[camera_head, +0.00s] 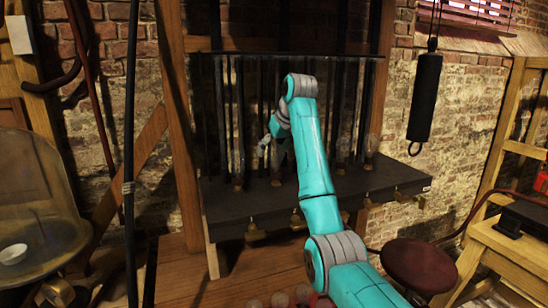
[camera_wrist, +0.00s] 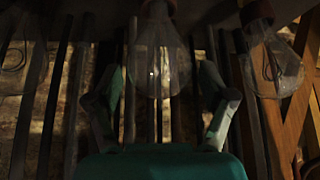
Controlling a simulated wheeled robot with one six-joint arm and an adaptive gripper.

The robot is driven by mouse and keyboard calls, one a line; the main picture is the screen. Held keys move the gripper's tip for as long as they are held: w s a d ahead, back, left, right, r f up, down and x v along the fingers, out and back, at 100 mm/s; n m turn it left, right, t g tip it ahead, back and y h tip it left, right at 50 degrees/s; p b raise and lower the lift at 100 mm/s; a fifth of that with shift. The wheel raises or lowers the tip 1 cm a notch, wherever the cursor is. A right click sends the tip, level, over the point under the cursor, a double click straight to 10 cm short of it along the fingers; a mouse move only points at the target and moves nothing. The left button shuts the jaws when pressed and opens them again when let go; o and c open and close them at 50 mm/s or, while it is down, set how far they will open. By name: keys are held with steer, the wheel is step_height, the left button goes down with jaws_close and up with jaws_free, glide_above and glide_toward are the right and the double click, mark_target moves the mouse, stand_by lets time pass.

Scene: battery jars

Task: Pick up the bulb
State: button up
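A clear glass bulb (camera_wrist: 158,62) with a dark base shows at the top middle of the wrist view, its base toward the dark shelf (camera_wrist: 100,6). My gripper (camera_wrist: 162,75) is open, with one finger to each side of the bulb in this view. I cannot tell whether the fingers are level with the glass or short of it; no contact shows. In the head view my gripper (camera_head: 264,146) is small and dim over the dark shelf (camera_head: 228,215), and the bulb by it is hard to make out.
Another bulb (camera_wrist: 272,60) is at the right of the wrist view. In the head view, more bulbs (camera_head: 372,146) stand on the shelf right of my arm. Dark vertical rods (camera_head: 222,110) line the back. A black cylinder (camera_head: 425,98) hangs at the right above a round stool (camera_head: 418,265).

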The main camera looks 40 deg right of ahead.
steer(key=c, duration=0.9)
steer(key=shift+r, duration=0.1)
